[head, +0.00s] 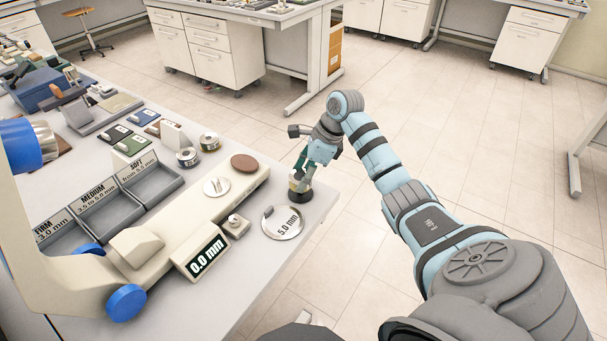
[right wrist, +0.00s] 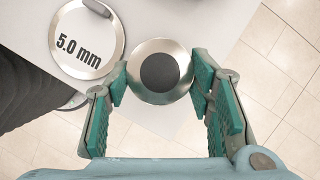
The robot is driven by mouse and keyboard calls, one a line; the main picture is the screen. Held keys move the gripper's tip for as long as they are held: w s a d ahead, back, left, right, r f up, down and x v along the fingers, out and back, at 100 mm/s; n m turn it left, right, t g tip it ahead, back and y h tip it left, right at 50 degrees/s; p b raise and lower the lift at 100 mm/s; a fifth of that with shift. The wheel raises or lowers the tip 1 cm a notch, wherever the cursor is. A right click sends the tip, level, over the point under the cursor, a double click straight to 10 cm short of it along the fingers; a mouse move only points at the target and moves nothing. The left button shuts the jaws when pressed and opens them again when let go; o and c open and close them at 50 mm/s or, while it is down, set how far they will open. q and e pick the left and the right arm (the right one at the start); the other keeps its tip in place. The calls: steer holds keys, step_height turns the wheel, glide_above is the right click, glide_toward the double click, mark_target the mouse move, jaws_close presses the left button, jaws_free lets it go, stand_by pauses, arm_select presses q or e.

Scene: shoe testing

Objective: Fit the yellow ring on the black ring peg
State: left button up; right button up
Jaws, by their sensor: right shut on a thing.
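My right gripper (head: 301,180) is low over the table's right corner, shut on a small round metal piece with a dark round centre, which shows between its fingertips in the right wrist view (right wrist: 160,72). In the head view this piece (head: 300,193) looks pale above and black at its base, and the fingers partly hide it. I cannot tell whether it touches the table. I cannot make out a yellow ring or a black ring peg for certain in either view. My left gripper is not in view.
A round metal plate marked 5.0 mm (head: 283,222) lies left of the held piece. A cream gauge (head: 140,240) with a 0.0 mm display, labelled grey trays (head: 106,210) and two small round tins (head: 187,157) stand further left. The table's edge is just right of the gripper.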

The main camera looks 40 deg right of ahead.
steer(key=shift+f, duration=0.1)
steer(key=shift+f+b, duration=0.35)
steer(key=shift+f+b, duration=1.05)
steer(key=shift+f, duration=0.2)
steer(key=o, duration=1.3)
steer(key=shift+r, duration=0.1)
steer(key=shift+c, duration=0.2)
steer(key=v, duration=1.2)
